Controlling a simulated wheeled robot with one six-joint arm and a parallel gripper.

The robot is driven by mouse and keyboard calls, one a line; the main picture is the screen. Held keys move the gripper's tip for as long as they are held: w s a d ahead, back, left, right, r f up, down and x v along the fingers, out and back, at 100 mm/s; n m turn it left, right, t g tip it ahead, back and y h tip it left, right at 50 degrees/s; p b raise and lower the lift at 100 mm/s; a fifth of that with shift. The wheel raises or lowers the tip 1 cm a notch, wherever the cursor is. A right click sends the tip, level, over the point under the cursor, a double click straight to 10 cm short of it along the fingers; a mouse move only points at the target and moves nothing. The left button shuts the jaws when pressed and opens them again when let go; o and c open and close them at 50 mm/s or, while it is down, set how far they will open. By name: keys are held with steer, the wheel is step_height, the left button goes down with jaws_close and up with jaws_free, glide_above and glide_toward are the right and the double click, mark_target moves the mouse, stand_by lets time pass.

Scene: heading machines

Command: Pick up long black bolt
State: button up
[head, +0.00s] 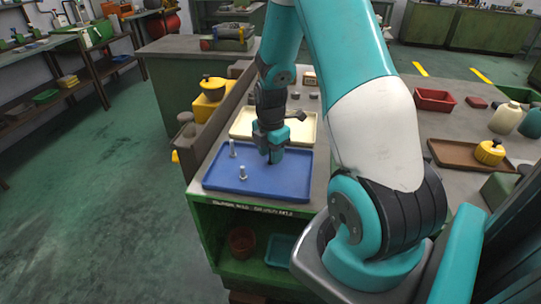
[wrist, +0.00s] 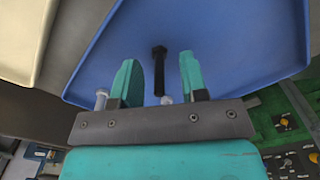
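In the wrist view a long black bolt (wrist: 159,70) stands on the blue tray (wrist: 215,45), its head towards the top of the picture. My gripper (wrist: 161,75) is open, with one teal finger on each side of the bolt.
Two silver bolts (head: 242,173) (head: 232,149) stand on the blue tray, left of my gripper. A cream tray (head: 245,122) lies behind it, with a dark bolt-like piece (head: 297,115) at its right. A red bin (head: 434,99) and a brown tray (head: 455,154) are farther right.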

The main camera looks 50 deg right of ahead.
jaws_close()
steer(key=shift+r, duration=0.1)
